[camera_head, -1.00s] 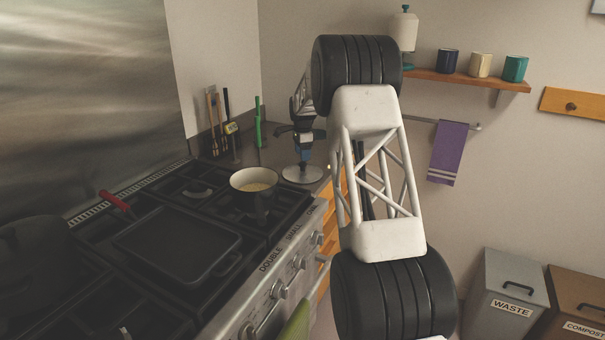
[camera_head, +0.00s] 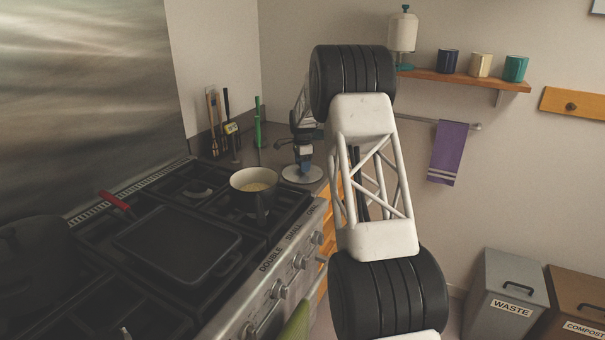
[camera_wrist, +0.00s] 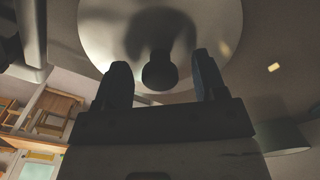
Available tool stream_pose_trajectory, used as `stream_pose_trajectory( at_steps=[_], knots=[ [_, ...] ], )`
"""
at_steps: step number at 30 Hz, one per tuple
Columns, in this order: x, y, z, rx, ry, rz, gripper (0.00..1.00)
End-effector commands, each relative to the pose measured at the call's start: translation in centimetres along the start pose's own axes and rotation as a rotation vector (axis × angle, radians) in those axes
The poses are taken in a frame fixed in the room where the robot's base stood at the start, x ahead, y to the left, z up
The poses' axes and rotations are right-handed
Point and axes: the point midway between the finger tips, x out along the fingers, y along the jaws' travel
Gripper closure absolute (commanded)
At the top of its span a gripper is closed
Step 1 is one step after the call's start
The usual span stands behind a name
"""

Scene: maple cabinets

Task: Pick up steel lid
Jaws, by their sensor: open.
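The steel lid (camera_head: 301,174) lies on the dark counter at the back, just right of the stove. It is a flat, round, light grey disc. In the wrist view the lid (camera_wrist: 105,32) fills the top, with its dark round knob (camera_wrist: 160,75) near the lower rim of what shows. My gripper (camera_wrist: 168,78) is open and empty, one finger on each side of the knob. In the head view my gripper (camera_head: 304,163) is small and points down over the lid, partly hiding its middle. I cannot tell whether the fingers touch the knob.
A dark square griddle (camera_head: 177,243) sits on the front burners.

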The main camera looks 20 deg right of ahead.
Motion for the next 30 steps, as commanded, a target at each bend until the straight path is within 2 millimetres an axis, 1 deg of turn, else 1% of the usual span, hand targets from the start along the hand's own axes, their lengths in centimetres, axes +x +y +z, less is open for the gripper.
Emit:
stream_pose_trajectory(
  at_steps=[14,15,20,24,27,30],
  knots=[
    [0.02,0.01,0.0,0.0,0.0,0.0,0.35],
    [0.02,0.01,0.0,0.0,0.0,0.0,0.37],
    [0.01,0.01,0.0,0.0,0.0,0.0,0.61],
    [0.01,0.02,0.0,0.0,0.0,0.0,0.83],
    [0.01,0.02,0.0,0.0,0.0,0.0,0.97],
    [-0.04,0.0,0.0,0.0,0.0,0.0,0.97]
  ],
)
